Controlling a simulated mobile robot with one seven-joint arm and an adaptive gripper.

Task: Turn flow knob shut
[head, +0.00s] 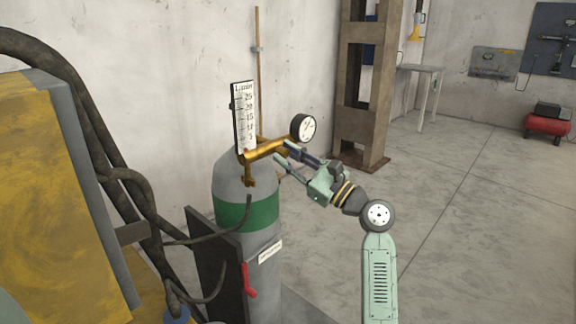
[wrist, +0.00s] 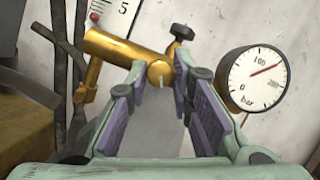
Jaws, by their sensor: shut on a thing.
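The brass regulator body (head: 262,150) sits on top of a grey gas cylinder with a green band (head: 248,213). Its round brass end, which looks like the flow knob (wrist: 160,74), faces the wrist camera and has a pale mark on its lower part. My gripper (head: 284,154) reaches in from the right, with one finger on each side of this end; in the wrist view the fingertips (wrist: 160,68) are shut on it. The flow scale (head: 244,115), marked L/min, stands upright above the regulator. A red ball (wrist: 95,16) shows near its bottom, below the 5.
A round pressure gauge (head: 303,128) is close to the right of the fingers. A black knob (wrist: 182,32) stands behind the brass end. Dark hoses (head: 95,150) and a yellow machine (head: 60,190) are at left.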

